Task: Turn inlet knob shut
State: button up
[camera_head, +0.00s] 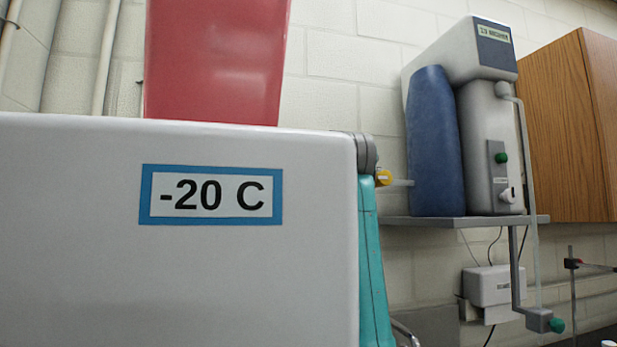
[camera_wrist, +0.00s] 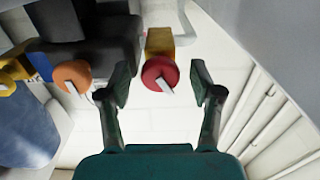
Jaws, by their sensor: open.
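A round red knob (camera_wrist: 157,73) with a pale pointer shows in the wrist view, in front of a yellow block (camera_wrist: 160,41). An orange knob (camera_wrist: 73,76) with a similar pale pointer sits to its left on a dark body. No label shows which of them is the inlet knob. My gripper (camera_wrist: 161,76) is open, its two dark fingers spread on either side of the red knob in the picture. Clear gaps show on both sides, and I see no contact. Depth between the fingertips and the knob is hard to judge. The red knob does not show in the head view.
A white cabinet labelled -20 C (camera_head: 90,240) fills the left of the head view, with a red box (camera_head: 215,60) above it. A wooden cabinet (camera_head: 565,130) hangs at right.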

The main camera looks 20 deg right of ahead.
jog(key=shift+w, duration=0.2)
jog(key=c, duration=1.1)
jog(key=shift+m, duration=2.9)
